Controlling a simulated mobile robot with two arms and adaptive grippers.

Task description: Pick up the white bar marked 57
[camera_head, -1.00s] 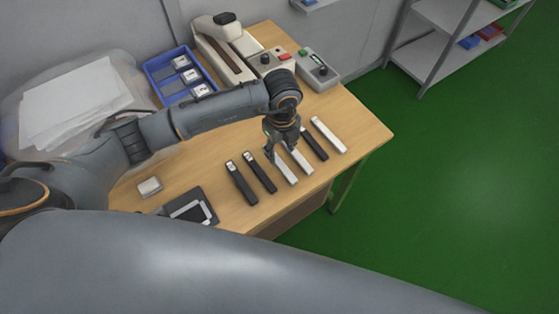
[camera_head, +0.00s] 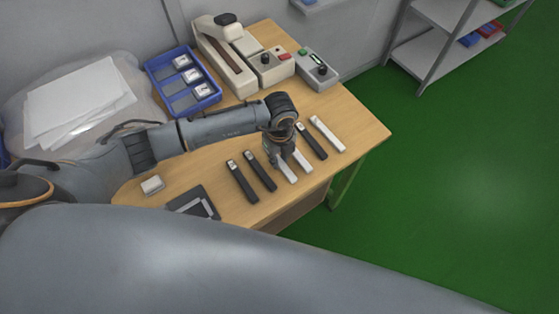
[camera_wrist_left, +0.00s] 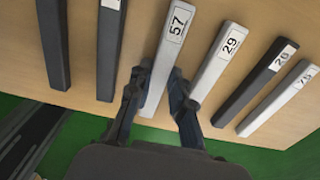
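The white bar marked 57 (camera_wrist_left: 173,36) lies flat on the table in the wrist view. My left gripper (camera_wrist_left: 159,72) has one finger on each side of it, spread and close to its sides; firm contact cannot be told. In the head view my left gripper (camera_head: 280,161) points down over this bar (camera_head: 290,177), hiding part of it. The white bar marked 29 (camera_wrist_left: 217,66) lies just to the right. My right gripper is not in view.
Dark bars (camera_wrist_left: 105,55) lie left of bar 57; a dark bar (camera_wrist_left: 255,85) and another white bar (camera_wrist_left: 277,105) lie right of 29. A blue tray (camera_head: 219,92) and grey devices (camera_head: 316,70) stand behind. The table's front edge is close.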

